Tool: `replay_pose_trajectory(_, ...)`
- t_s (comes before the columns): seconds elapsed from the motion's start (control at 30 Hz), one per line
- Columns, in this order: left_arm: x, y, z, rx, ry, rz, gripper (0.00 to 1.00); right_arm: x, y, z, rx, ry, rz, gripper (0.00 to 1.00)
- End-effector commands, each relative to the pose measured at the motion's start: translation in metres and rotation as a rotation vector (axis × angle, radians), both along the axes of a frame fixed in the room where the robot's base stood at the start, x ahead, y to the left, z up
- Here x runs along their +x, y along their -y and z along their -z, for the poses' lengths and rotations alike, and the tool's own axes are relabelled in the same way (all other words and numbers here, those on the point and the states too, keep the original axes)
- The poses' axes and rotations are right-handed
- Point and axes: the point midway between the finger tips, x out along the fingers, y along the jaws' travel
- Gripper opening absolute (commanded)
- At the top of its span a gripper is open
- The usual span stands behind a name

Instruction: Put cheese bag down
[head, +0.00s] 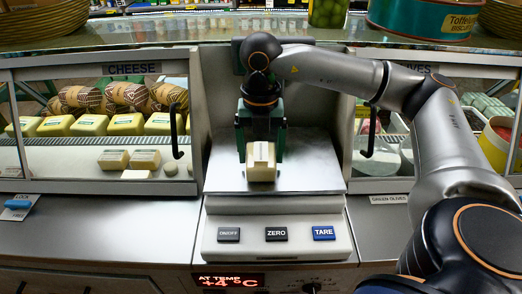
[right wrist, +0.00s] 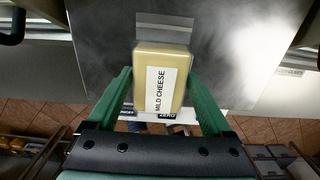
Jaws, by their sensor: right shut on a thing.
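The cheese bag (head: 261,172) is a pale yellow block in clear wrap. In the right wrist view the cheese bag (right wrist: 152,88) shows a white label reading "MILD CHEESE". My right gripper (head: 261,153), with green fingers, is shut on it from above. In the right wrist view the fingers of my right gripper (right wrist: 163,95) stand on both sides of the block. The bag is over the front middle of the steel weighing plate (head: 315,170). I cannot tell whether its underside touches the plate. My left gripper is not in view.
The scale front has ON/OFF, ZERO and TARE (head: 323,233) buttons. A glass cheese case (head: 70,150) stands at left, with several packs inside. An olives case is at right. A glass shelf with a green jar (head: 328,12) and a toffee tin (head: 425,18) runs above. The plate around the bag is clear.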

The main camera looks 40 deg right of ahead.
Motion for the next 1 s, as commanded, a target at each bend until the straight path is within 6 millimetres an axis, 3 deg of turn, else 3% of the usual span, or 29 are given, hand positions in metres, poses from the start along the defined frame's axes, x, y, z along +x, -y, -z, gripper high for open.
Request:
replay_pose_trajectory(0.37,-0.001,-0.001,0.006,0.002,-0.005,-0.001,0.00,0.000,0.000,0.005,0.001,0.001,0.000,0.01)
replay_pose_trajectory(0.4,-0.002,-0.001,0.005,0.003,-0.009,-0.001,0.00,0.000,0.000,0.004,0.001,0.001,0.000,0.88)
replay_pose_trajectory(0.5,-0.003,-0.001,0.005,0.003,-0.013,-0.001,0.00,0.000,0.000,0.004,0.000,0.000,0.000,0.99)
replay_pose_trajectory(0.87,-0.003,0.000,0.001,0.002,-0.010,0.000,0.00,0.000,0.000,-0.004,0.001,0.002,0.000,1.00)
replay_pose_trajectory(1.0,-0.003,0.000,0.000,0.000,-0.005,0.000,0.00,0.001,0.000,-0.027,0.002,0.004,0.000,1.00)
